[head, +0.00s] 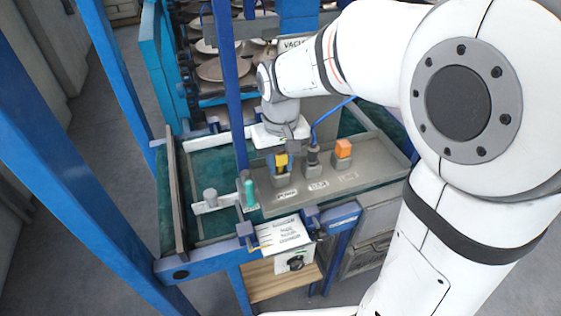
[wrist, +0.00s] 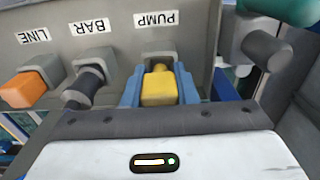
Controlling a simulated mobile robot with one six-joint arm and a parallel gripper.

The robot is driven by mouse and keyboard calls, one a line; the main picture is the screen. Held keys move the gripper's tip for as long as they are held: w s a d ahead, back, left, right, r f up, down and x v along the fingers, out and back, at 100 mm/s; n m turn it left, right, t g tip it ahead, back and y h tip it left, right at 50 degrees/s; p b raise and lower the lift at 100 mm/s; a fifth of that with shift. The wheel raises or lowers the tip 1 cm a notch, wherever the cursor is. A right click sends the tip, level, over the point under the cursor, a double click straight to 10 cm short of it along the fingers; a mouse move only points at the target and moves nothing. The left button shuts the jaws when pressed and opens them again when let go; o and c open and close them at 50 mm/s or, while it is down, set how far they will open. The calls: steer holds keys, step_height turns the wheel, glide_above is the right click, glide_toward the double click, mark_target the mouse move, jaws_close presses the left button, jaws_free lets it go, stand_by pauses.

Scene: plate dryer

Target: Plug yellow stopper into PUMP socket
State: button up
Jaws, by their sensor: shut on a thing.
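The yellow stopper (wrist: 159,88) is held between the two blue fingers of my gripper (wrist: 159,92), which is shut on it. Its narrower end points at the grey PUMP socket (wrist: 158,56), under the PUMP label. In the head view the yellow stopper (head: 281,160) stands directly over the grey PUMP socket block (head: 284,180), upright or nearly so. My gripper (head: 281,157) comes down on it from above. The stopper's tip meets or enters the socket; how deep it sits is hidden.
To the right in the head view, a black plug (head: 312,156) with a blue hose stands at BAR, and an orange stopper (head: 343,149) at LINE. A teal cylinder (head: 248,193) and a grey post (head: 210,197) stand left of the grey tray (head: 375,175). Blue frame posts (head: 228,90) rise nearby.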

steer(key=shift+s+d+f+b, duration=0.1)
steer(key=shift+s+f+b, duration=0.2)
steer(key=shift+f, duration=0.4)
steer(key=shift+s+d+f+b, duration=0.1)
steer(key=shift+s+f+b, duration=0.2)
steer(key=shift+f, duration=0.35)
steer(key=o, duration=0.8)
steer(key=shift+o, duration=0.4)
steer(key=shift+r, duration=0.1)
steer(key=shift+o, duration=0.8)
steer(key=r, duration=0.2)
steer(key=w+r, duration=0.1)
steer(key=shift+w+a+r, duration=0.1)
steer(key=shift+a+r, duration=0.1)
steer(key=shift+a, duration=0.1)
steer(key=r, duration=0.6)
steer(key=shift+s+d+r, duration=0.2)
steer(key=shift+s+r, duration=0.05)
steer(key=shift+r, duration=0.15)
steer(key=s+d+f+m+t, duration=0.2)
steer(key=s+d+f, duration=0.4)
steer(key=s+d, duration=0.5)
steer(key=shift+s+d+f+m+t, duration=0.15)
steer(key=shift+s+d+m+t, duration=0.2)
steer(key=shift+d+m, duration=0.25)
